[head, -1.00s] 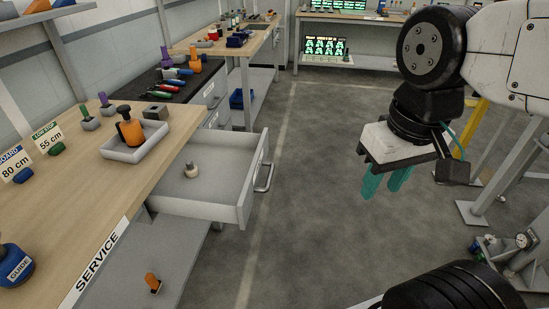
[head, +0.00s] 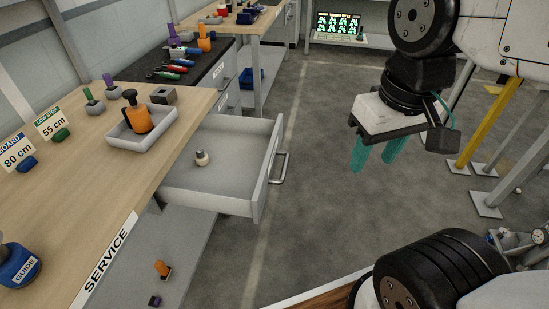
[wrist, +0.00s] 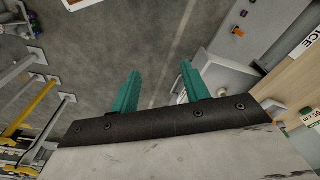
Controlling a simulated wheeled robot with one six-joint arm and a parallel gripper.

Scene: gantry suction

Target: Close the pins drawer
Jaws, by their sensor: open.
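The drawer (head: 215,188) is a grey open-topped box pulled out from under the service bench, left of centre in the head view. Part of the drawer shows behind the right finger there.
The wooden bench (head: 70,215) carries a grey tray (head: 158,138) with an orange tool, plus small labelled pieces. A lower shelf (head: 195,240) holds an orange object. The floor between my gripper and the drawer is clear. A yellow post (head: 478,125) stands at right.

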